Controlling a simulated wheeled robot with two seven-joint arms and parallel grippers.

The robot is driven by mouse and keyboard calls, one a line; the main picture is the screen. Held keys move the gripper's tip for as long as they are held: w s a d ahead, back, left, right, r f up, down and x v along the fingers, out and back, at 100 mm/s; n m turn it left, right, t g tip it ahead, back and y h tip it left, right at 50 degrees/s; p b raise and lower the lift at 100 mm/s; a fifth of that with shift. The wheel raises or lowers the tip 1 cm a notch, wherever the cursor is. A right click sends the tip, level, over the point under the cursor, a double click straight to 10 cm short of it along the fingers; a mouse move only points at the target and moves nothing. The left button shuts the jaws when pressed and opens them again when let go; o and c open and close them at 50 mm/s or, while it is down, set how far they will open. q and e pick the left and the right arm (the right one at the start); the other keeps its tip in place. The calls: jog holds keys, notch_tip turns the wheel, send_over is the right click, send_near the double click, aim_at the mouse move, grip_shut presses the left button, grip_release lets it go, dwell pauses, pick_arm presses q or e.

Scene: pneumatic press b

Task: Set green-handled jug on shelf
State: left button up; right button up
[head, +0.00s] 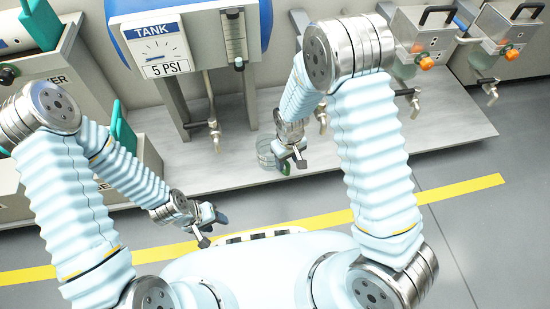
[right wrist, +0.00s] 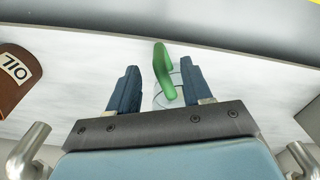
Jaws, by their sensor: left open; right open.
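The clear jug (head: 266,151) with a green handle (head: 285,167) stands near the front edge of the light grey shelf (head: 440,125), below the tank. My right gripper (head: 295,158) is right at the jug and hides part of it. In the right wrist view the green handle (right wrist: 164,72) lies between the two open fingers of my right gripper (right wrist: 160,78), with no clear grip on it. The jug's clear body shows only faintly behind the fingers. My left gripper (head: 207,226) is open and empty, low in front of the shelf.
A blue tank (head: 190,30) with a "5 PSI" sign and hanging taps (head: 214,125) stands behind the jug. Boxes with taps (head: 424,40) stand at the back right. A brown OIL container (right wrist: 15,75) shows in the right wrist view. The shelf's right part is clear.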

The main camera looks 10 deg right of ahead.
aim_at(287, 171)
notch_tip(287, 171, down, 7)
jog(key=shift+s+r+b, duration=0.15)
jog(key=shift+b, duration=0.65)
grip_shut()
